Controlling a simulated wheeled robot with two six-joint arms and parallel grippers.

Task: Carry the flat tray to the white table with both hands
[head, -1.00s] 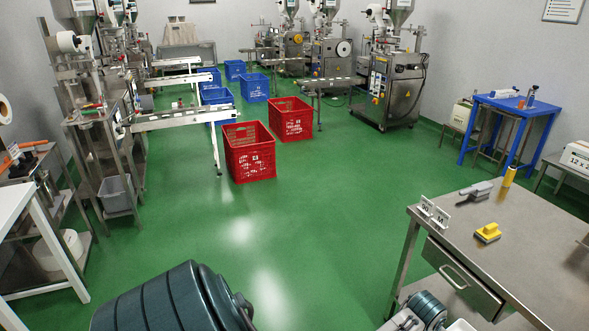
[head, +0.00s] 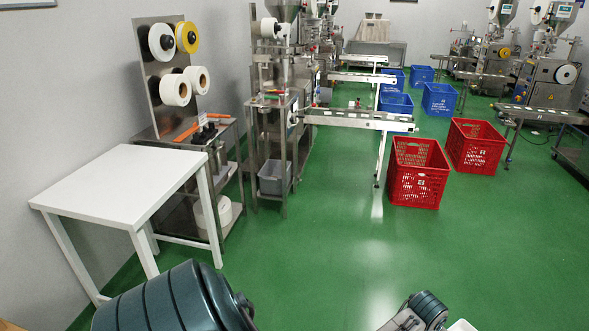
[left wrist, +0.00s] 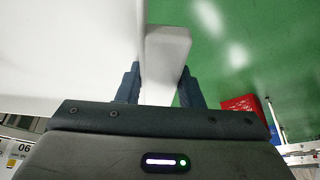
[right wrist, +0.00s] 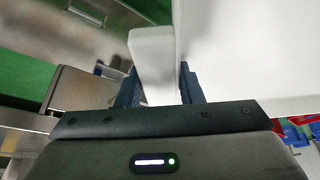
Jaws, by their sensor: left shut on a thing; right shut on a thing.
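The white table (head: 125,180) stands at the left in the head view, its top bare. The flat tray is white; its broad surface fills the left of the left wrist view (left wrist: 70,50) and the right of the right wrist view (right wrist: 250,50). My left gripper (left wrist: 160,85) is shut on the tray's raised edge, one finger on each side. My right gripper (right wrist: 155,80) is shut on the opposite edge in the same way. In the head view both grippers and most or all of the tray are out of frame.
A steel stand with film rolls (head: 175,90) is behind the white table. Packing machines, red crates (head: 418,172) and blue crates (head: 439,100) stand further back. Green floor (head: 300,265) is clear in the middle. A steel surface (right wrist: 85,90) shows in the right wrist view.

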